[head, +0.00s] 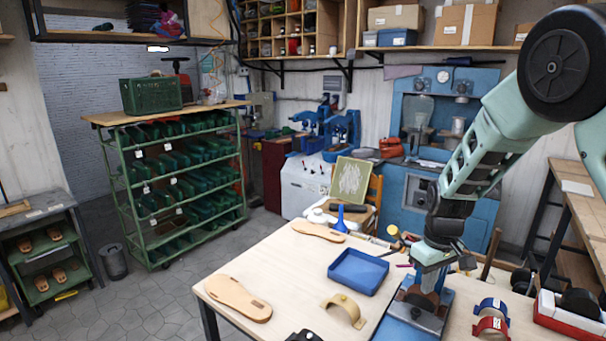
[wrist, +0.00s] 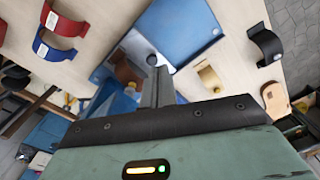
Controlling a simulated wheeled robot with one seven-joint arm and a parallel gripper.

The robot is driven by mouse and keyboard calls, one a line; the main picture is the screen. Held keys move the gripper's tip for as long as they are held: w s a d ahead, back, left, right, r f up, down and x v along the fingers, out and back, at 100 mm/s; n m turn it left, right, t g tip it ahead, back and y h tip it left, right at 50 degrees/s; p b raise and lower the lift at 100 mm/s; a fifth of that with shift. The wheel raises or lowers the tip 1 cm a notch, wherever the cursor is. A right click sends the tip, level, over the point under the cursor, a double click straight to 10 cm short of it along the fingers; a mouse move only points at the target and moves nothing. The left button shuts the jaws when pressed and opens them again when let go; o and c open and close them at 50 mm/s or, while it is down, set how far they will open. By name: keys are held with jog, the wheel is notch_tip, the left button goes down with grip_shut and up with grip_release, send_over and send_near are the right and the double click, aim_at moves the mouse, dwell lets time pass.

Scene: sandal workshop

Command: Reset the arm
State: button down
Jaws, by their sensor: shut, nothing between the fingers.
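My gripper (head: 428,284) hangs from my arm at the right of the head view, pointing down over the worktable (head: 290,262). It is just above or in front of a blue fixture (head: 405,325) with a brown piece on it; I cannot tell whether they touch. In the wrist view my gripper's fingers (wrist: 157,86) are together with nothing between them. The blue fixture (wrist: 185,35) lies beyond them, with the brown piece (wrist: 125,72) beside the fingers.
A blue tray (head: 358,272), tan sole (head: 238,298) and tan strap (head: 345,309) lie left of my gripper. A blue strap (head: 492,306), red strap (head: 491,326) and red-and-white box (head: 570,312) are at right. The table's left-middle is clear. A green rack (head: 180,180) stands behind.

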jog(key=s+a+r+b, duration=0.2)
jog(key=s+a+b, duration=0.1)
jog(key=s+a, duration=0.5)
jog(key=s+a+n+b, duration=0.1)
jog(key=s+a+b, duration=0.2)
jog(key=s, duration=0.9)
jog(key=s+a+n+b, duration=0.2)
jog(key=s+a+b, duration=0.1)
jog(key=s, duration=0.9)
jog(key=shift+s+r, duration=0.15)
jog(key=shift+s, duration=0.05)
jog(key=shift+a, duration=0.15)
